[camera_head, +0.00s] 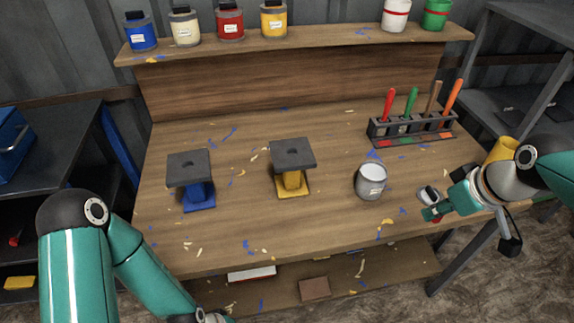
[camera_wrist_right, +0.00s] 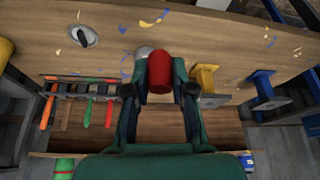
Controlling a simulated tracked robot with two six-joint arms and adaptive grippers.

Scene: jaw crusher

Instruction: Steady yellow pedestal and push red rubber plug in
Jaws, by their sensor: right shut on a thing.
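The yellow pedestal (camera_head: 292,181) stands upright mid-table, with a dark square top plate (camera_head: 299,159) that has a small hole. It also shows in the right wrist view (camera_wrist_right: 206,78). My right gripper (camera_head: 433,212) is over the table's right side, well right of the pedestal. It is shut on the red rubber plug (camera_wrist_right: 160,72), held between its fingertips. In the head view the plug is mostly hidden by the fingers. My left gripper (camera_head: 205,317) is only partly in view at the bottom edge, in front of the table, and its jaws cannot be made out.
A blue pedestal (camera_head: 198,197) with a similar top stands left of the yellow one. A grey bucket (camera_head: 370,184) stands between the yellow pedestal and my right gripper. A rack (camera_head: 410,125) of coloured-handled tools is behind. A small grey dish (camera_head: 424,193) lies near the right gripper.

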